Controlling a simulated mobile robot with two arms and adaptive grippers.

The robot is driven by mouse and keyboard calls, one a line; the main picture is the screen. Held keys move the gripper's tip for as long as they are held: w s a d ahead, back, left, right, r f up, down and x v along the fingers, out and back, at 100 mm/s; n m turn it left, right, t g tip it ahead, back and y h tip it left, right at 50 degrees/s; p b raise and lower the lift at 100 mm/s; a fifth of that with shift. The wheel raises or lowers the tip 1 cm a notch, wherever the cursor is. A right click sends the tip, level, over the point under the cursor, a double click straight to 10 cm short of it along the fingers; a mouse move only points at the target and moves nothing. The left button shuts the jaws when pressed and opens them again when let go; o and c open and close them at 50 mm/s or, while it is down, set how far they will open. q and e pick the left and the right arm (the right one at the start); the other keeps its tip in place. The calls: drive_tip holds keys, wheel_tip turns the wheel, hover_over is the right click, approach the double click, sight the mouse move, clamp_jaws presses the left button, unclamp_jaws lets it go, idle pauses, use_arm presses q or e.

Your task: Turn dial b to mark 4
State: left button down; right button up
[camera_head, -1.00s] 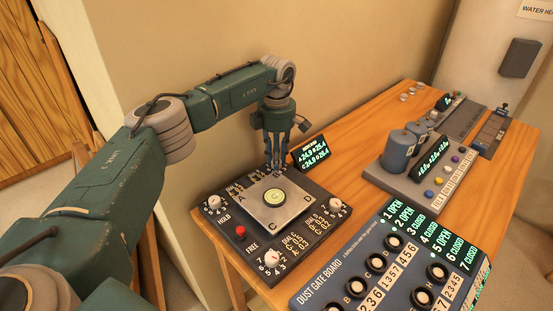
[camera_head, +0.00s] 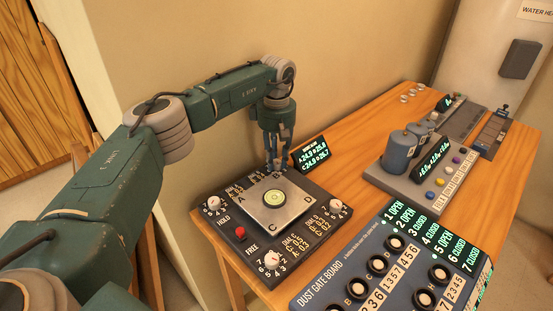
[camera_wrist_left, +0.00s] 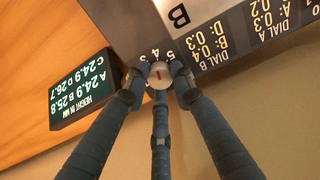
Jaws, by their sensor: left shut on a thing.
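The levelling panel (camera_head: 205,228) has a square metal plate (camera_head: 262,213) lettered A, B, C and D, with a round green bubble level (camera_head: 274,198) in its middle. My left gripper (camera_head: 276,169) points down at the panel's back corner. In the left wrist view its fingers are shut around dial b (camera_wrist_left: 160,74), a small pale knob with a red mark; a large B is printed beside it. Numerals show by the knob, some hidden by the fingers, so I cannot tell which one the mark meets. My right gripper is not in view.
The height readout (camera_head: 311,153) stands close beside the gripper and also shows in the wrist view (camera_wrist_left: 84,88). Other dials (camera_head: 213,204) sit at the panel's other corners, with a red button (camera_head: 240,233). The dust gate board (camera_head: 345,275) lies to the right.

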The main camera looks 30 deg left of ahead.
sight(277, 161)
use_arm(q)
drive_tip(key=shift+w+r+m, duration=0.15)
drive_tip(key=shift+r+m, duration=0.05)
drive_tip(key=shift+m, duration=0.2)
drive_tip(key=c, duration=1.6)
unclamp_jaws()
drive_tip(key=shift+o, duration=0.7)
drive_tip(key=shift+f, duration=0.1)
wheel_tip(277, 161, up, 12)
